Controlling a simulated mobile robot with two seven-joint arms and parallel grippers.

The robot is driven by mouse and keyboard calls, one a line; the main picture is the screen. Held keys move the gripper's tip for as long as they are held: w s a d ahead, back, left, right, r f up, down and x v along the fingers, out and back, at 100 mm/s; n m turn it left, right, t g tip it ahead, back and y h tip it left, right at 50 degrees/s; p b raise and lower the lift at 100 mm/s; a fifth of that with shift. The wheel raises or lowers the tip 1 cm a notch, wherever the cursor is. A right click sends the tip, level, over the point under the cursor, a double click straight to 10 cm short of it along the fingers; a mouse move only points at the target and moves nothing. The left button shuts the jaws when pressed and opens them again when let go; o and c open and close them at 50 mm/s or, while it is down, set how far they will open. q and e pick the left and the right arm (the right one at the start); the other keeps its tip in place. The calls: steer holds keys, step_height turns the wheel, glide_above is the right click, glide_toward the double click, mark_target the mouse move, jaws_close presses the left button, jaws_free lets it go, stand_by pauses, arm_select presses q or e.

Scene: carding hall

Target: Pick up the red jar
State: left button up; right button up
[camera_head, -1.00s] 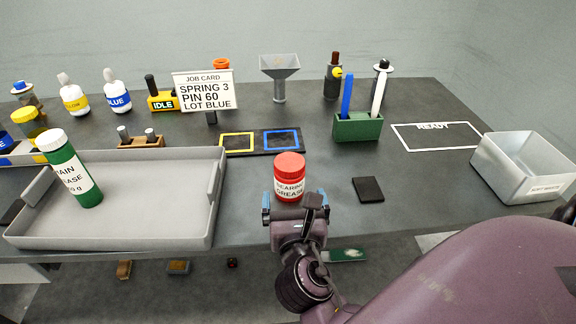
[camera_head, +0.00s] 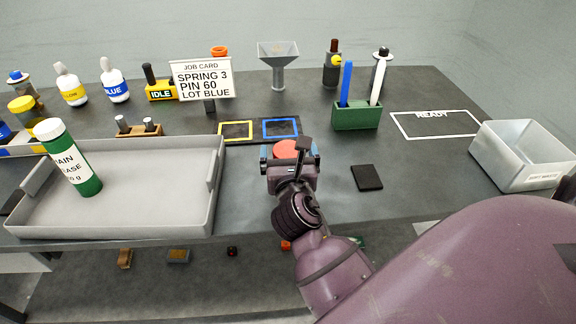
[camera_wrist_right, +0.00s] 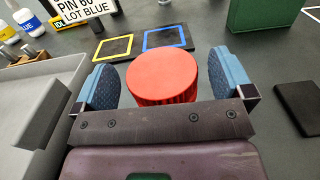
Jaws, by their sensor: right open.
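The red jar (camera_head: 291,149) stands on the dark table, mostly hidden behind my right gripper (camera_head: 290,158) in the head view; only its lid top shows. In the right wrist view the jar's red lid (camera_wrist_right: 162,78) sits between the two blue finger pads of my right gripper (camera_wrist_right: 168,88). The gripper is open, with a visible gap between the lid and each pad. The jar's label is hidden now. My left gripper is not in view.
A grey tray (camera_head: 112,228) with a green jar (camera_head: 68,160) leaning in it is to the left. Yellow and blue framed squares (camera_head: 281,128) lie behind the jar. A dark pad (camera_head: 367,177), green pen holder (camera_head: 357,116) and metal bin (camera_head: 522,155) are to the right.

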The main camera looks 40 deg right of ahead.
steer(key=shift+w+d, duration=0.35)
steer(key=shift+w, duration=0.2)
steer(key=shift+c, duration=0.2)
steer(key=c, duration=1.5)
steer(key=shift+r, duration=0.1)
